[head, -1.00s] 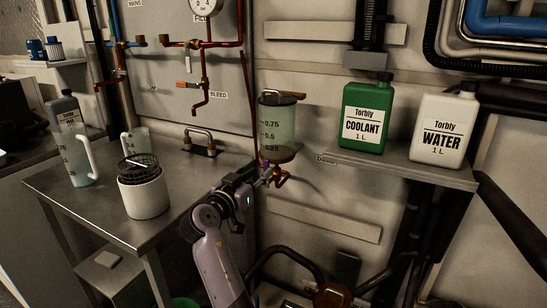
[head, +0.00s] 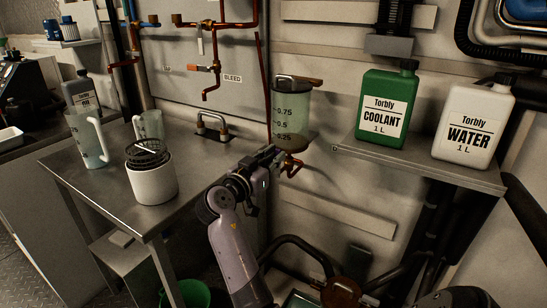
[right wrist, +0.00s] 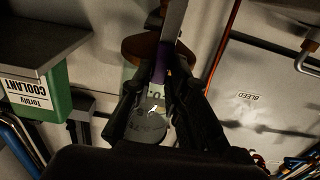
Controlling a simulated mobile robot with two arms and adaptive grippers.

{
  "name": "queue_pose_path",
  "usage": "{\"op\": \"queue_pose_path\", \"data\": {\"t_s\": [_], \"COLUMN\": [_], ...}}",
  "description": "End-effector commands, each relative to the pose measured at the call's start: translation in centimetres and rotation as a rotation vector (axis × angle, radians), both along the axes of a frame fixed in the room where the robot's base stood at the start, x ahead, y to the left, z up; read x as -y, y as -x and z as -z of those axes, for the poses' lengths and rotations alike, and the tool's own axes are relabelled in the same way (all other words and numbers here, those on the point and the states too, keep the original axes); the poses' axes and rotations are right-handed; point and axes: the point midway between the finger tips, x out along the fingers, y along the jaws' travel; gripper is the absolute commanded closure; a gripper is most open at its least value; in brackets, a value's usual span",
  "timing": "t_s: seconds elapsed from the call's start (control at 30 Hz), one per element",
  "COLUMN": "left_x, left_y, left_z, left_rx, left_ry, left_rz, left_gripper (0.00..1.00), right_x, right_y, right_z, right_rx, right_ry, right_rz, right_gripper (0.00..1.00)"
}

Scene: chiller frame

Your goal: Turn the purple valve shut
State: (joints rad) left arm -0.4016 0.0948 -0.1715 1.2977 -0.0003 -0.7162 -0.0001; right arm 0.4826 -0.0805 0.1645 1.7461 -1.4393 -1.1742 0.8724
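The purple valve (right wrist: 175,62) shows in the right wrist view, under the clear measuring vessel with its brown base. My right gripper (right wrist: 166,80) has one dark finger on each side of the purple part, and the fingertips appear closed on it. In the head view my right gripper (head: 272,155) reaches up from below to just under the vessel (head: 291,108) and hides the valve. A copper outlet (head: 291,168) sticks out just right of the gripper. My left gripper is not in view.
A green coolant jug (head: 388,105) and a white water jug (head: 472,125) stand on the shelf (head: 430,168) to the right. A white canister (head: 152,180) and jugs stand on the metal table (head: 110,205) to the left. Copper pipes run up the wall behind.

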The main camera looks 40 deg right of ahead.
Motion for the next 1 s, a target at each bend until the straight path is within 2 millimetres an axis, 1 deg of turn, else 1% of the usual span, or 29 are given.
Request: {"op": "queue_pose_path", "data": {"t_s": [0.03, 0.2, 0.8, 0.97, 1.0], "left_x": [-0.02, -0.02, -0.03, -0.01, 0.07], "left_y": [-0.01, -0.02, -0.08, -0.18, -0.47], "left_z": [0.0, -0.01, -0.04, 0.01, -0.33], "left_rx": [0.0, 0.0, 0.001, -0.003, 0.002], "left_ry": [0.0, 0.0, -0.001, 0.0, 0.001], "left_rz": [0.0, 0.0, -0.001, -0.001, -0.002], "left_gripper": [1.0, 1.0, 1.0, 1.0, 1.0], "right_x": [0.01, 0.01, 0.03, 0.34, 0.52], "right_y": [0.01, 0.0, 0.0, 0.0, 0.01], "right_z": [-0.01, -0.02, -0.05, 0.02, 0.05], "right_rx": [0.0, 0.0, 0.001, 0.009, 0.014], "right_ry": [0.0, 0.0, 0.001, -0.002, -0.003], "right_rz": [0.0, 0.0, 0.0, 0.0, 0.001], "right_gripper": [0.9, 1.0, 1.0, 1.0, 1.0]}}
